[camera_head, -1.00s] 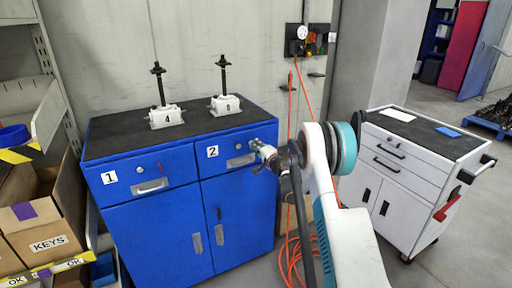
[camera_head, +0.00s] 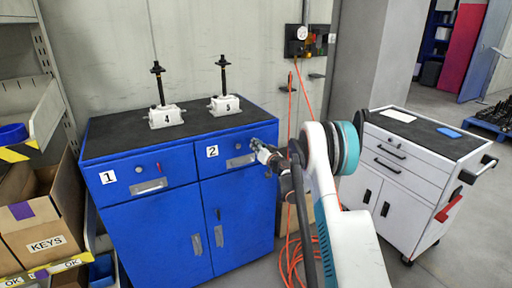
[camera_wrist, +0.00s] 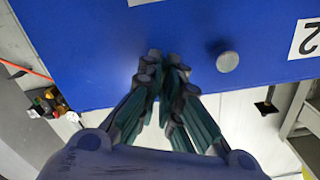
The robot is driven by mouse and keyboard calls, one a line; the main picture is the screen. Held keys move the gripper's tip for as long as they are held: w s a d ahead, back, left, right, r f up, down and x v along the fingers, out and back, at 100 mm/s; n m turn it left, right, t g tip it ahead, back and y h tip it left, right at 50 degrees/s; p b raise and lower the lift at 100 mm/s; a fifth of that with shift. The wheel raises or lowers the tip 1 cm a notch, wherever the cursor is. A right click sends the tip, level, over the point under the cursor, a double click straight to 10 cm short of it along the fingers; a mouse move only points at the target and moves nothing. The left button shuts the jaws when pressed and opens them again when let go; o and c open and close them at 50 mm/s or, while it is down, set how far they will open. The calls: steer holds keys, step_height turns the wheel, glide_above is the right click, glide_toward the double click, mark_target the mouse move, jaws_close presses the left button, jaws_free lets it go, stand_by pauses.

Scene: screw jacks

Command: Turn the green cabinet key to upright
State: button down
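No green key can be made out in either view. The blue cabinet (camera_head: 155,228) has two drawers marked 1 and 2 above two doors. Drawer 2 (camera_head: 220,167) has a round grey lock or knob (camera_head: 237,146), which also shows in the wrist view (camera_wrist: 228,61), with no key visible in it. Drawer 1 has a similar round lock (camera_head: 139,170), with a tiny reddish thing beside it, too small to identify. My gripper (camera_head: 256,145) is in front of drawer 2's right part. In the wrist view its fingertips (camera_wrist: 165,62) are together, apart from the knob, with nothing visible between them.
Two screw jacks (camera_head: 165,116) (camera_head: 226,104) stand on the cabinet's dark top. A white tool cart (camera_head: 400,172) is at right. Orange hose (camera_head: 292,250) hangs and coils behind my arm. A shelf with a KEYS box (camera_head: 45,243) is at left.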

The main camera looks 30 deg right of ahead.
steer(key=shift+n, duration=2.2)
steer(key=c, duration=1.8)
jaws_free()
steer(key=s, duration=1.2)
steer(key=shift+d, duration=0.2)
